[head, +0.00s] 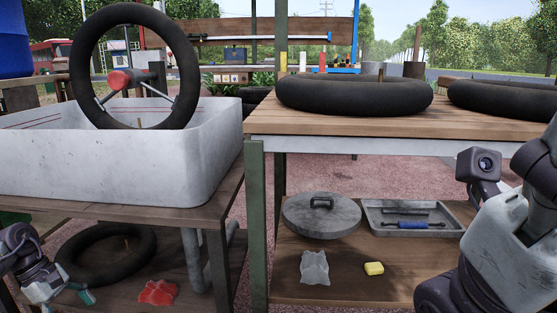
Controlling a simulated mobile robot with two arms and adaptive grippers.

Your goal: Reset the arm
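My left arm (30,268) comes in at the lower left edge, in front of the lower shelf. Small teal parts at its end (82,294) may be its gripper's fingertips, but I cannot tell whether they are open or shut. My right arm (510,235) fills the lower right, in front of the right table. A dark part with a round lens (485,163) shows on it; no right gripper fingers are visible. I see nothing held by either arm.
A black inner tube (186,75) stands upright in a grey tub (215,140). Tubes (355,97) lie on the right table (350,127).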

